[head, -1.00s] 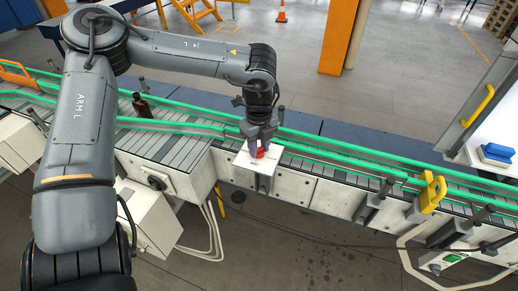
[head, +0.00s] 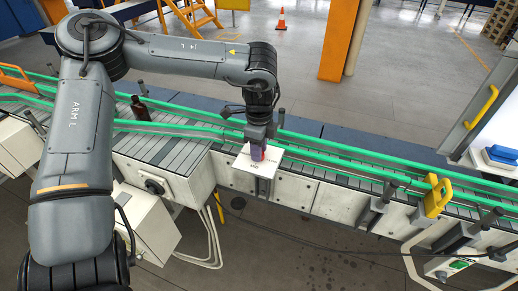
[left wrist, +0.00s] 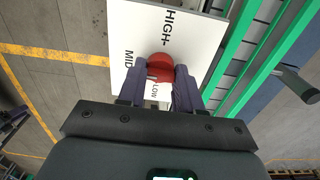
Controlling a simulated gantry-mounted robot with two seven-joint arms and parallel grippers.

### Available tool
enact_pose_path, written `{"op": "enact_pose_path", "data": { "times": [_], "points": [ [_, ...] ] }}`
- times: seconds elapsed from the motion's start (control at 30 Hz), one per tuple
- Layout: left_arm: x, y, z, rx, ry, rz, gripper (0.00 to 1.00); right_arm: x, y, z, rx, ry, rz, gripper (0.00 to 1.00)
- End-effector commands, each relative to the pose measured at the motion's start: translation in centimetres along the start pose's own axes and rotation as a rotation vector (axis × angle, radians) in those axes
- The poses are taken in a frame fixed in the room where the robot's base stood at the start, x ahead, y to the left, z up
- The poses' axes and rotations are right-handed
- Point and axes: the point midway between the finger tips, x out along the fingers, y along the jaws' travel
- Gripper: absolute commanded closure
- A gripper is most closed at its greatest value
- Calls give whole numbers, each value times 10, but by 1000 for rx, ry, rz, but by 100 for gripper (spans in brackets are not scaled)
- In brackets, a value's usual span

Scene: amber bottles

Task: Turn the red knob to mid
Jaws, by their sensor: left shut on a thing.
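The red knob (left wrist: 160,66) sits on a white plate (left wrist: 196,24) marked HIGH, MID and LOW. In the left wrist view HIGH reads above the knob, MID to its left and LOW just below it, partly between the fingers. In the head view the knob (head: 263,154) is largely hidden behind a finger, on the plate (head: 245,162) at the conveyor's front side. My left gripper (head: 257,150) points down, its dark fingers shut on the knob from two sides. Where the knob's pointer stands cannot be told. My right gripper is not in view.
Green conveyor rails (head: 330,157) run just behind the plate. A brown bottle (head: 140,108) stands on the belt to the left. A yellow clamp (head: 436,197) sits on the rail to the right. A black dial (head: 155,186) is on the front housing at left.

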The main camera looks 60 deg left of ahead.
Motion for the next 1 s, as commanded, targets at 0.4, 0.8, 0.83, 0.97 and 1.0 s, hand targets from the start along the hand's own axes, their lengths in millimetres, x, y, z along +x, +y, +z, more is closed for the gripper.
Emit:
{"op": "enact_pose_path", "data": {
  "times": [0.4,0.8,0.83,0.97,1.0],
  "points": [
    [-1,0,0,-6,1,-1,96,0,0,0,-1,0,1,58],
    [0,0,0,-5,0,0,40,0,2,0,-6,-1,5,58],
    [0,0,0,-5,0,0,40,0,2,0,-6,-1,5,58],
    [-5,0,0,-5,0,-2,40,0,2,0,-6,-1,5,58],
    [-8,-1,0,-6,0,-3,40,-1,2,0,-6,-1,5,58]
  ]
}}
